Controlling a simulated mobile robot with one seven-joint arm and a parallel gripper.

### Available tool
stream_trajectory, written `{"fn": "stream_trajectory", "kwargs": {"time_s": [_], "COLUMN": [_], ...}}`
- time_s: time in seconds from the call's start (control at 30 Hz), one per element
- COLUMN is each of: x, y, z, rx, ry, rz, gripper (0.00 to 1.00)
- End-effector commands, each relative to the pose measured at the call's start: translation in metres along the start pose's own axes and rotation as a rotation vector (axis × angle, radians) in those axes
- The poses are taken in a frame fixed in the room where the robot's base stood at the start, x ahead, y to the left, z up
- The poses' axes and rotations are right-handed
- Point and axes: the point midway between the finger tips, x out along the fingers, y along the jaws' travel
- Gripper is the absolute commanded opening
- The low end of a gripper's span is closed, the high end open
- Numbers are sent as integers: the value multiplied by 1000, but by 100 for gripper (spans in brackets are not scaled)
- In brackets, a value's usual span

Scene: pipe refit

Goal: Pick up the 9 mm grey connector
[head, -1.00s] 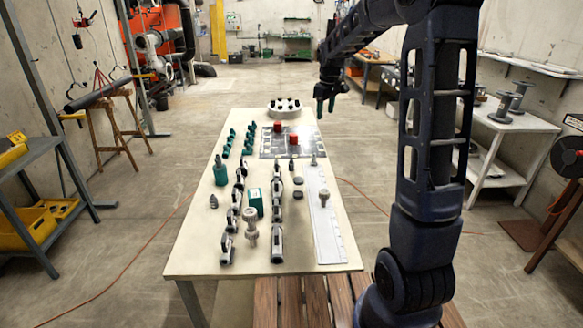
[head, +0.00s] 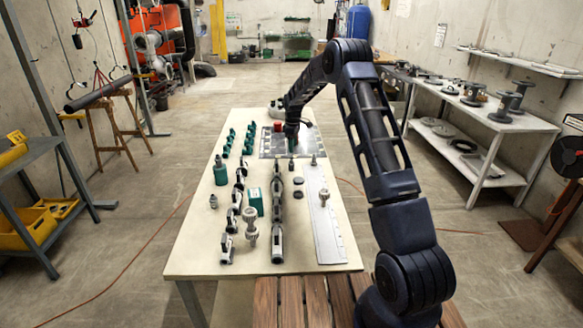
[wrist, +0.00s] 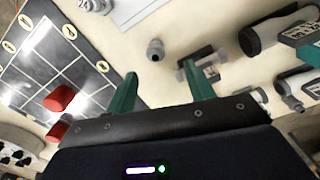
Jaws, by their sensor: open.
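My gripper (head: 291,148) points down over the near edge of the dark panel in the head view. In the wrist view its two green fingers (wrist: 161,88) are apart with nothing between them. A small grey fitting (wrist: 155,50) stands on the table just beyond the fingertips in the wrist view. It seems to be the small fitting right below my gripper in the head view (head: 291,166). Another grey fitting (head: 313,160) stands at the far end of the ruler-like plate. No size can be read, so I cannot tell which is 9 mm.
A grey valve-like piece (wrist: 206,68) with a label lies close to the right finger. The dark panel (wrist: 38,62) holds red blocks (wrist: 60,98). A column of grey pieces (head: 278,215), a green box (head: 254,198) and a ruler-like plate (head: 325,225) are nearer.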

Motion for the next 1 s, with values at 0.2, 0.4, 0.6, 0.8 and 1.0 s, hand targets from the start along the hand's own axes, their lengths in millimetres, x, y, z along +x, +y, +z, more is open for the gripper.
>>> {"fn": "stream_trajectory", "kwargs": {"time_s": [0.2,0.4,0.6,0.8,1.0], "x": [17,41,65,76,101], "y": [3,3,3,5,11], "z": [-6,-5,-5,-6,-9], "rx": [-20,-19,-19,-19,-19], "ry": [-3,-5,-4,-3,-4], "rz": [-6,-7,-6,-6,-6], "gripper": [54,54,54,54,54]}}
